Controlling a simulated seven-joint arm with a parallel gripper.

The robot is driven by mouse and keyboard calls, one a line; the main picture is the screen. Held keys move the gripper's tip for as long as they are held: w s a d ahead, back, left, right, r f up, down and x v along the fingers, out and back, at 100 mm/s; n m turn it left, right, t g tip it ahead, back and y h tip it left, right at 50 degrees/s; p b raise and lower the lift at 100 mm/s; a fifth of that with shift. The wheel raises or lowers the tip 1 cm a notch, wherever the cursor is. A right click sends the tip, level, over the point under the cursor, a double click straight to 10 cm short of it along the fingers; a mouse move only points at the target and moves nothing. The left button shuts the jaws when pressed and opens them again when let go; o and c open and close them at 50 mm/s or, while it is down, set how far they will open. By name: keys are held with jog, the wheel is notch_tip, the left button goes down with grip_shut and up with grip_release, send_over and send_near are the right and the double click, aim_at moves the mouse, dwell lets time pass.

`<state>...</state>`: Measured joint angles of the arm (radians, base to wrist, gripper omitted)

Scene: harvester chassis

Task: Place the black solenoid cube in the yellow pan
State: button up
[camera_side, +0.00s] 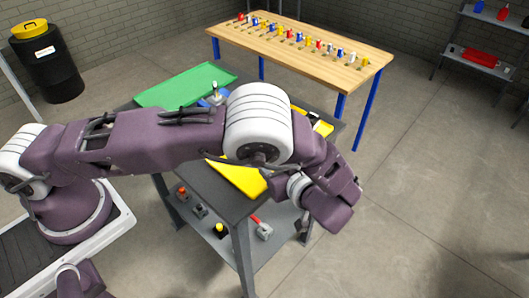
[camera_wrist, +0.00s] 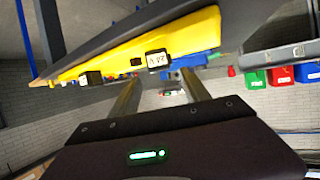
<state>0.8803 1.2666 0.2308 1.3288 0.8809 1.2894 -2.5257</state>
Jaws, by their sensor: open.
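The yellow pan (camera_side: 238,175) lies on the grey table in the side view, partly hidden by my arm. A yellow surface, likely the same pan, also spans the top of the wrist view (camera_wrist: 130,48). A small dark cube with a white face marked "24 V" (camera_wrist: 157,60) shows at its lower edge, probably the solenoid cube. A second small black block (camera_wrist: 92,78) is at the same edge further left. I cannot tell whether either is inside the pan. My gripper (camera_wrist: 160,88) is open, its two metal fingers apart with nothing between them. In the side view it hangs past the table's right side.
A green tray (camera_side: 185,86) and a blue part with a lever (camera_side: 214,98) are on the grey table. Its lower shelf holds several small switches (camera_side: 219,230). A wooden bench (camera_side: 300,42) with coloured items stands behind. The floor at right is clear.

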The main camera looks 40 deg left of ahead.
jog(key=shift+v, duration=0.9)
jog(key=s+a+r+m+g+h, duration=0.2)
jog(key=s+a+r+h, duration=0.2)
jog(key=r, duration=0.5)
jog(key=s+a+r+m+g+h, duration=0.3)
jog(key=s+a+r, duration=0.1)
jog(key=r, duration=0.6)
jog(key=s+r+m+t+h, duration=0.2)
jog(key=s+r+m, duration=0.1)
jog(key=s, duration=0.5)
jog(key=s+a+r+m+t+h, duration=0.1)
jog(key=s+r+m+t+h, duration=0.2)
jog(key=s, duration=0.5)
jog(key=r+m, duration=0.1)
jog(key=m, duration=0.1)
jog(key=shift+m, duration=0.3)
